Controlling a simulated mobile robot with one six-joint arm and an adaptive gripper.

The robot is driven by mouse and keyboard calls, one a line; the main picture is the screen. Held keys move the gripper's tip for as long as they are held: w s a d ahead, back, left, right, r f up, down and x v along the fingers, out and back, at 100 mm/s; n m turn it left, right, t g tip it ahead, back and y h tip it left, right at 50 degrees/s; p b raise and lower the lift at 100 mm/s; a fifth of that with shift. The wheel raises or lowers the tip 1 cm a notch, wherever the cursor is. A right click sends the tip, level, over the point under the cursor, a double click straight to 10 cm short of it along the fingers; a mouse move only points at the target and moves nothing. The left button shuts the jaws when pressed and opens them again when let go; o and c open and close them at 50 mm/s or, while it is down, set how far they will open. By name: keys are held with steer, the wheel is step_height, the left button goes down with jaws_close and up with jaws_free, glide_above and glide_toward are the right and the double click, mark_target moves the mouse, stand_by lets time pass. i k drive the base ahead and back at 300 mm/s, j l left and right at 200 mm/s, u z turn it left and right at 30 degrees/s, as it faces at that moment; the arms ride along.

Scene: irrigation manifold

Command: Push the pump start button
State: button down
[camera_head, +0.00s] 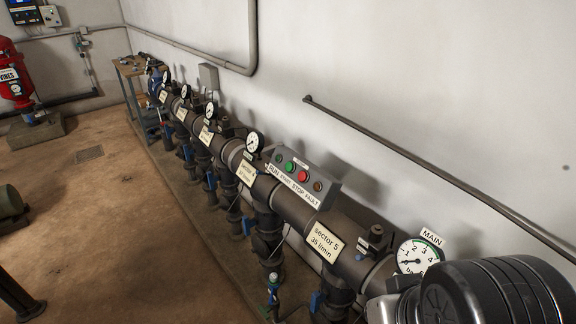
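The pump control box (305,180) is a grey sloped panel on the dark manifold pipe, right of the picture's middle. Its label strip reads RUN, START, STOP, FAULT. The green start button (290,166) is second from the left, above the word START. A red stop button (303,176) is just right of it. A dark green run lamp (279,156) is at the left end and a brownish fault lamp (318,186) at the right end. Part of my arm fills the bottom right corner, apart from the box in the picture. My gripper's fingers are not in view.
The manifold pipe (292,207) runs along the wall, with several sector labels and gauges. The MAIN gauge (416,256) stands near my arm. A handrail (430,170) runs on the wall. The brown floor (130,220) is largely clear. A red filter tank (14,75) stands far left.

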mark_target(289, 166)
steer(key=i+j+z, duration=0.2)
steer(key=j, duration=0.4)
steer(key=j+z, duration=0.2)
steer(key=j, duration=0.4)
steer(key=i+j+z, duration=0.2)
steer(key=j, duration=0.45)
steer(key=k+l, duration=0.05)
steer(key=k, duration=0.05)
